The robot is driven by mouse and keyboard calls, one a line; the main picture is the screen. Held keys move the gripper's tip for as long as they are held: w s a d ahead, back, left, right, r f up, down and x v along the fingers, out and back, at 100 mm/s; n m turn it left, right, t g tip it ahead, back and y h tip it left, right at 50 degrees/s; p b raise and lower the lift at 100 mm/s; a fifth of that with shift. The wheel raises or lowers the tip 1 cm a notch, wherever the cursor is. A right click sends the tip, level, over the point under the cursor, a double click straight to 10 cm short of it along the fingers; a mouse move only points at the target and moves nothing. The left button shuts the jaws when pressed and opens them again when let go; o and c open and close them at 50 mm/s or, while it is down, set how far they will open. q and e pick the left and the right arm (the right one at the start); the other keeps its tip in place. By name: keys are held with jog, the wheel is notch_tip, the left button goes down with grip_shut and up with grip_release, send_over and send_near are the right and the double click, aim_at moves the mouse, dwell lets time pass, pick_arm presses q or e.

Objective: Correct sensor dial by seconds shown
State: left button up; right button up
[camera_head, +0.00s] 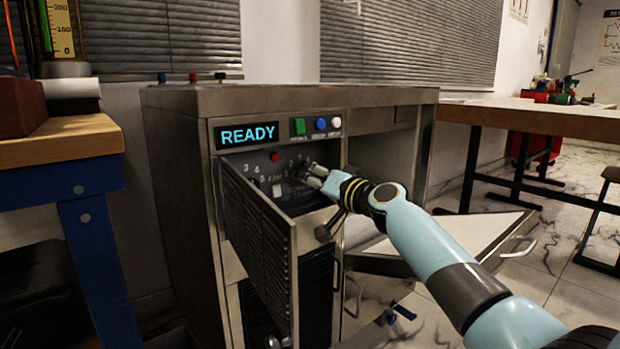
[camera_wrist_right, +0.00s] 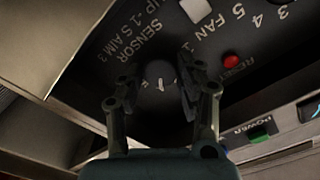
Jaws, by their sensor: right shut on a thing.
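The sensor dial (camera_wrist_right: 158,78) is a dark round knob with a pale mark on its face, beside the white lettering "SENSOR". Smaller lettering seems to read "UP -1 S AIM 3". My right gripper (camera_wrist_right: 160,88) is shut on the dial, one finger on each side. In the head view my right gripper (camera_head: 312,176) reaches into the recess of the metal cabinet and hides the dial. The display (camera_head: 247,136) above reads "READY". A red button (camera_head: 275,156) sits below it, marked "RESET" in the wrist view (camera_wrist_right: 231,61). My left gripper is out of view.
A slatted door (camera_head: 262,245) stands open left of the recess. Green (camera_head: 299,126), blue (camera_head: 320,124) and white (camera_head: 336,122) buttons line the cabinet front above my gripper. A flat panel with a handle (camera_head: 520,248) juts out below my arm. A wooden bench (camera_head: 62,139) stands left.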

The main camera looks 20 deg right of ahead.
jog(key=shift+f, duration=0.15)
jog(key=o, duration=1.2)
jog(key=shift+c, duration=0.2)
jog(key=v, duration=1.2)
